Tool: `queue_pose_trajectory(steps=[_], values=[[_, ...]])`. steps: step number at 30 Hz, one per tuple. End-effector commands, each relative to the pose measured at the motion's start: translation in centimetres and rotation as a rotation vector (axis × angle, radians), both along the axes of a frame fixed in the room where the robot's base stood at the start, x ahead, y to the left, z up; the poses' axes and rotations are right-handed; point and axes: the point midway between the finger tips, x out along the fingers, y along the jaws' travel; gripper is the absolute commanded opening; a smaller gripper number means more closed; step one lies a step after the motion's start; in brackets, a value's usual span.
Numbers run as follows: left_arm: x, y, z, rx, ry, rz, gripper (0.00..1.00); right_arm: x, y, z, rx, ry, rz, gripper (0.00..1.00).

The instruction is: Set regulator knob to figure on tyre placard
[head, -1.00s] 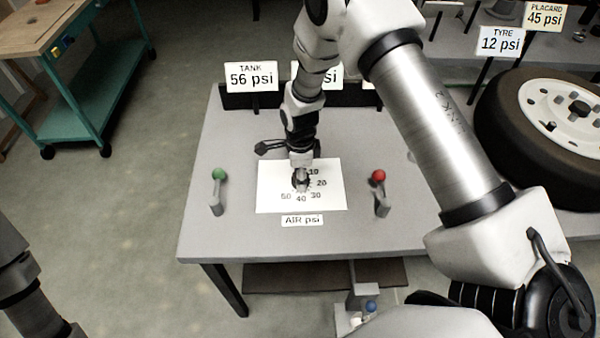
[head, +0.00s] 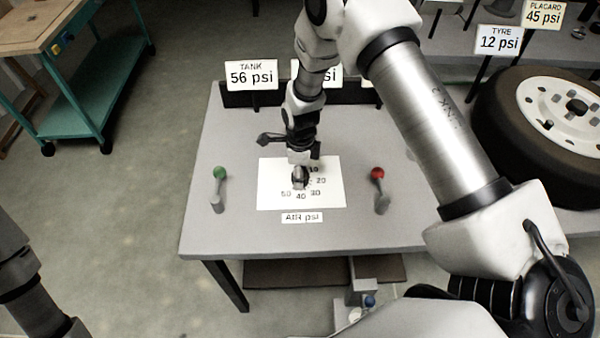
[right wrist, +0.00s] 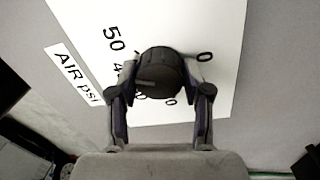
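The dark round regulator knob (head: 300,178) stands on a white dial sheet (head: 270,197) with figures from 10 to 50. In the right wrist view the knob (right wrist: 160,75) has a pale pointer line aimed left, towards the partly covered 40; the exact reading is unclear. My right gripper (right wrist: 160,80) has one finger on either side of the knob, and appears open with narrow gaps; contact is hard to judge. The placard sign (head: 543,15) reads 45 psi. The tyre sign (head: 498,40) reads 12 psi. My left gripper is out of view.
A green-topped lever (head: 218,190) stands left of the dial and a red-topped lever (head: 380,190) right. Another psi sign is partly hidden by my arm. A wheel (head: 545,125) lies at right.

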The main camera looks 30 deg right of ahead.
Motion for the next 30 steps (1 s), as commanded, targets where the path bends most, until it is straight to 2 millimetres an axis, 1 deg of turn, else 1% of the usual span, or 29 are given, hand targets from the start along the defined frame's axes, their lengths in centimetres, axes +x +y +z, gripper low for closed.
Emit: queue_pose_trajectory(steps=[1,2,11,14,17,24,27,30], values=[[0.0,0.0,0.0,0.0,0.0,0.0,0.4,-0.2,0.0,-0.2,0.001,0.006,0.0,0.66],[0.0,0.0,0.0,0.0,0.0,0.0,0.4,-0.2,0.0,-0.2,0.0,0.005,0.0,0.74],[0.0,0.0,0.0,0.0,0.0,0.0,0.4,0.0,0.0,0.0,0.0,0.001,0.0,0.74],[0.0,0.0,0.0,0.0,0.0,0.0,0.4,0.0,0.0,0.8,0.0,0.0,0.001,0.74],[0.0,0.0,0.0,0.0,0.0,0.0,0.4,0.2,-0.1,2.6,0.001,-0.002,0.0,0.74],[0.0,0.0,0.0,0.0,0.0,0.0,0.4,0.4,-0.3,8.7,0.001,-0.002,0.0,0.74],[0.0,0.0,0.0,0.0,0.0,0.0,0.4,0.5,-0.4,10.6,0.001,0.0,0.0,0.74],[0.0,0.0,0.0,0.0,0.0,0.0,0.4,0.4,-0.4,11.6,0.0,0.002,0.0,0.74]])
